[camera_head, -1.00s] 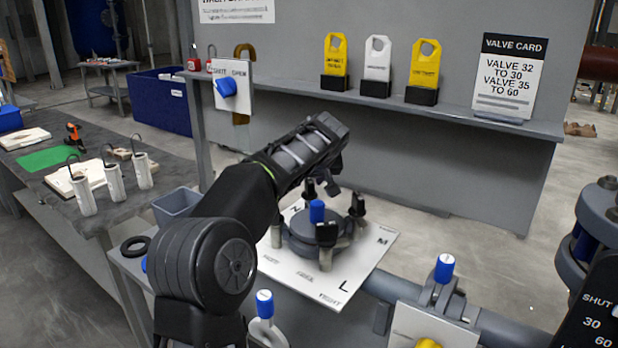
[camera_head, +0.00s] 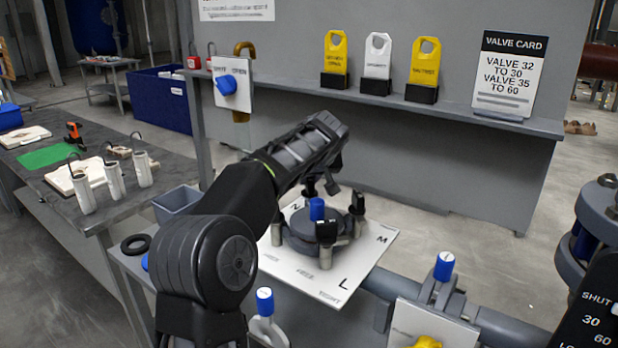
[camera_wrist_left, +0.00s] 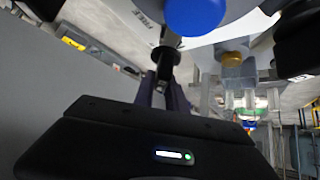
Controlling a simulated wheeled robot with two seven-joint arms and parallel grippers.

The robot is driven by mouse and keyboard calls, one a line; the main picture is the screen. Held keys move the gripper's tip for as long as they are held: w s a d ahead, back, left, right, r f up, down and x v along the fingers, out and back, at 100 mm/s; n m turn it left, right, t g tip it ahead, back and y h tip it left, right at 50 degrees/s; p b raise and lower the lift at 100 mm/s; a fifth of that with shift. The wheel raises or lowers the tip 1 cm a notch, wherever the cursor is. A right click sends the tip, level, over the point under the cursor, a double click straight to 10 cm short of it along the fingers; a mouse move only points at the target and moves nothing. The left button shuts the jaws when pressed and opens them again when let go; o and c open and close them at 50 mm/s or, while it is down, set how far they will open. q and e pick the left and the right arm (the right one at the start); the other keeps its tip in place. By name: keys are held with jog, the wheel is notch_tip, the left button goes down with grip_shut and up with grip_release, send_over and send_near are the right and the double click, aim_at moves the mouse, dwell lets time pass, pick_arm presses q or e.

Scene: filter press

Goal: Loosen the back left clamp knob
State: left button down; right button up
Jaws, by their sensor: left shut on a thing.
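The filter press (camera_head: 300,240) is a dark round housing with a blue cap (camera_head: 317,209) on a white lettered plate (camera_head: 345,270). Black clamp knobs stand around it on metal posts: a front knob (camera_head: 326,231) and a right knob (camera_head: 357,203). My left gripper (camera_head: 318,187) reaches over the housing from the left, at its back left side. In the left wrist view its fingers (camera_wrist_left: 163,88) are shut on the black back left clamp knob (camera_wrist_left: 165,60). My arm partly hides this knob in the head view. My right gripper is out of view.
A grey shelf panel (camera_head: 420,160) with yellow and white tags stands behind the press. A pipe (camera_head: 385,287) with a blue-capped valve (camera_head: 444,266) runs to the right. A grey bin (camera_head: 175,204) and a workbench (camera_head: 60,200) are at the left.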

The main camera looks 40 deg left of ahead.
pick_arm(q)
jog(key=shift+m, duration=0.3)
jog(key=shift+r+m+t+h+p, duration=0.1)
jog(key=shift+m+t+h+p, duration=0.25)
jog(key=shift+m+t+h, duration=0.35)
jog(key=m+t+h+p, duration=0.1)
jog(key=m+h+p, duration=0.1)
jog(key=m, duration=0.1)
jog(key=shift+m, duration=0.3)
jog(key=m+h, duration=0.1)
jog(key=m+h+p, duration=0.1)
jog(key=m, duration=0.1)
jog(key=m+h, duration=0.1)
jog(key=shift+w+d+m+h+p, duration=0.15)
jog(key=shift+d+m+h+p, duration=0.15)
jog(key=shift+h, duration=0.1)
jog(key=shift+m+h+p, duration=0.5)
jog(key=shift+m+h, duration=0.1)
jog(key=shift+m, duration=0.2)
jog(key=shift+d+m+h+p, duration=0.15)
jog(key=shift+m+h+p, duration=0.65)
jog(key=shift+m+p, duration=0.2)
jog(key=shift+m+g+h+p, duration=0.4)
jog(key=shift+m, duration=0.2)
